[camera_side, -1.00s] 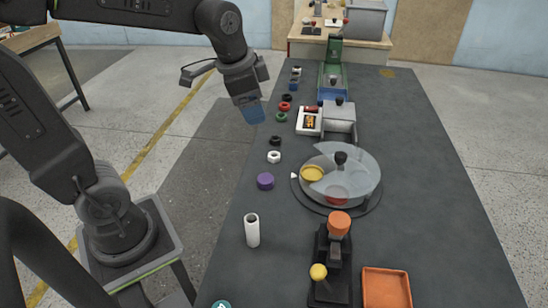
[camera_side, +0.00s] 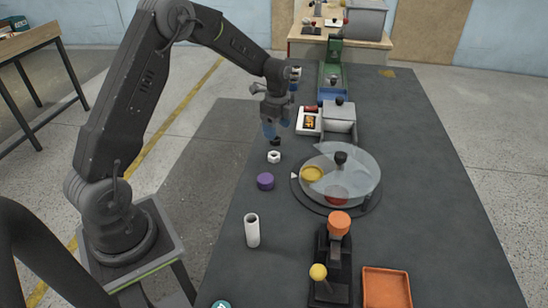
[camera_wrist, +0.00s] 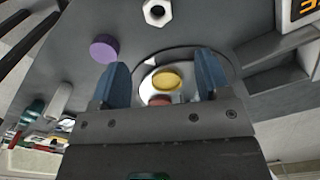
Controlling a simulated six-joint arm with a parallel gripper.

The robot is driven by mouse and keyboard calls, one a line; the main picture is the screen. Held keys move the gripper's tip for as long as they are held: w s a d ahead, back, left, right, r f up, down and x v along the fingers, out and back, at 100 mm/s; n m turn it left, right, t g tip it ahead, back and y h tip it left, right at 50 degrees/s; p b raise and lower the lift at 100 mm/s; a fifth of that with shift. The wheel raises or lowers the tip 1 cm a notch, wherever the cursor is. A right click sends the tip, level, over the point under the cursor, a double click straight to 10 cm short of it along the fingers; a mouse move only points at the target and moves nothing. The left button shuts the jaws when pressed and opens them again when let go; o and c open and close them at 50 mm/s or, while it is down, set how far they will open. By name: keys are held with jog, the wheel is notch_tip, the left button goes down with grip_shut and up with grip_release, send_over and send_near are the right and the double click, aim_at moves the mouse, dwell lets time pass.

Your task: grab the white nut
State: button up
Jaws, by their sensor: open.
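The white nut (camera_side: 274,157) lies on the dark table near its left edge, just beyond the purple cylinder. It also shows in the wrist view (camera_wrist: 157,12) at the top edge, a hexagon with a dark hole, partly cut off by the frame. My gripper (camera_side: 268,132) is above the table, a little beyond the white nut and apart from it, pointing down. In the wrist view its two blue fingers (camera_wrist: 163,80) are spread with nothing held between them.
A purple cylinder (camera_side: 265,181) and an upright white tube (camera_side: 252,230) stand nearer the camera. A round turntable with a clear cover (camera_side: 357,180) is right of the nut. A grey box with a display (camera_side: 309,121) stands farther back. An orange tray (camera_side: 386,288) is at front right.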

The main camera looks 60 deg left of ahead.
aim_at(276, 156)
notch_tip(276, 156, down, 11)
jog(key=shift+s+a+r, duration=0.1)
jog(key=shift+r, duration=0.1)
dwell(0.3)
jog(key=c, duration=1)
jog(key=shift+r, duration=0.1)
